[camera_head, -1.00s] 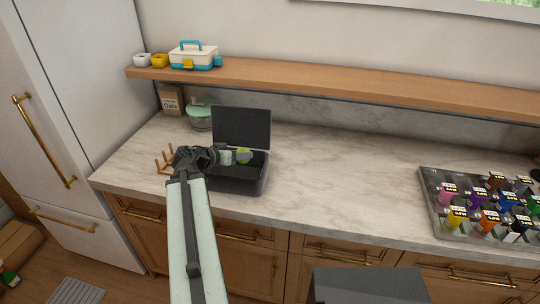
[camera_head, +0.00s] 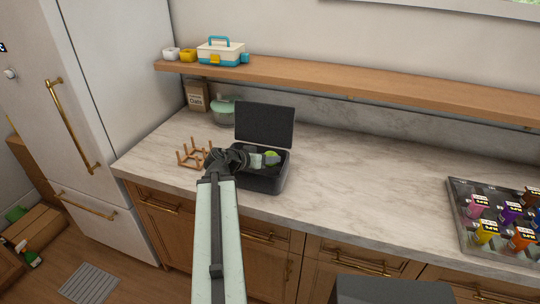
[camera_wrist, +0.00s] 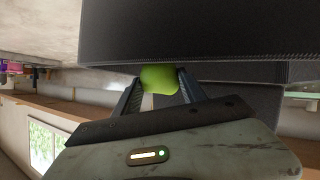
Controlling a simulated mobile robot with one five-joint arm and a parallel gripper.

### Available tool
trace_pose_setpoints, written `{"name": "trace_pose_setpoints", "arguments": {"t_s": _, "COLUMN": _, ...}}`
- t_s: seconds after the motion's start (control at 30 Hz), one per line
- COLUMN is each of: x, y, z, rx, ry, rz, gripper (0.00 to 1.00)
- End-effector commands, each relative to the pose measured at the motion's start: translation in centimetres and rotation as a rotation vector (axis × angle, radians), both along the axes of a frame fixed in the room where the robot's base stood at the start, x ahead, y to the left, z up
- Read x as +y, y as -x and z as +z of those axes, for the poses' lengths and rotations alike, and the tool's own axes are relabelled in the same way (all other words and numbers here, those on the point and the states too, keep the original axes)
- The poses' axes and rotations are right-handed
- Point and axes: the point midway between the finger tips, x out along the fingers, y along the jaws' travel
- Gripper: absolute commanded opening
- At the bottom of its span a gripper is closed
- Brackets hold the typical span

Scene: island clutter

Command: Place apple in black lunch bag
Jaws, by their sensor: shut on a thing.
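A green apple (camera_head: 271,156) is between the fingers of my gripper (camera_head: 268,158), over the opening of the black lunch bag (camera_head: 264,183). The bag stands on the counter with its lid raised at the back. In the wrist view the apple (camera_wrist: 159,79) sits between the two fingertips (camera_wrist: 158,84), and the dark bag wall (camera_wrist: 190,30) is close to it. My gripper is shut on the apple. I cannot tell whether the apple touches the bag's inside. My arm hides part of the bag's left side.
A wooden rack (camera_head: 191,156) stands left of the bag. A green-lidded bowl (camera_head: 223,111) and an oats bag (camera_head: 196,96) are behind. A shelf (camera_head: 330,84) runs along the wall. The counter's middle is clear.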

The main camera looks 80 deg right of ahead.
Motion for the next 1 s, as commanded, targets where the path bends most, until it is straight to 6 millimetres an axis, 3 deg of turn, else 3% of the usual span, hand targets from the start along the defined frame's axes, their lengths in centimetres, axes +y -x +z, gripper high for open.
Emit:
{"name": "trace_pose_setpoints", "arguments": {"t_s": 0.5, "x": -0.1, "y": 0.3, "z": -1.1, "rx": 0.000, "ry": 0.000, "rz": -0.005, "gripper": 0.05}}
{"name": "trace_pose_setpoints", "arguments": {"t_s": 0.53, "x": -0.1, "y": 0.3, "z": -1.1, "rx": 0.000, "ry": 0.000, "rz": -0.005, "gripper": 0.51}}
{"name": "trace_pose_setpoints", "arguments": {"t_s": 0.6, "x": -0.1, "y": 0.3, "z": -1.1, "rx": 0.000, "ry": 0.000, "rz": -0.005, "gripper": 0.71}}
{"name": "trace_pose_setpoints", "arguments": {"t_s": 0.87, "x": -0.1, "y": 0.3, "z": -1.1, "rx": 0.000, "ry": 0.000, "rz": -0.005, "gripper": 0.71}}
{"name": "trace_pose_setpoints", "arguments": {"t_s": 1.0, "x": -0.1, "y": 0.4, "z": 0.0, "rx": 0.000, "ry": 0.000, "rz": -0.005, "gripper": 0.71}}
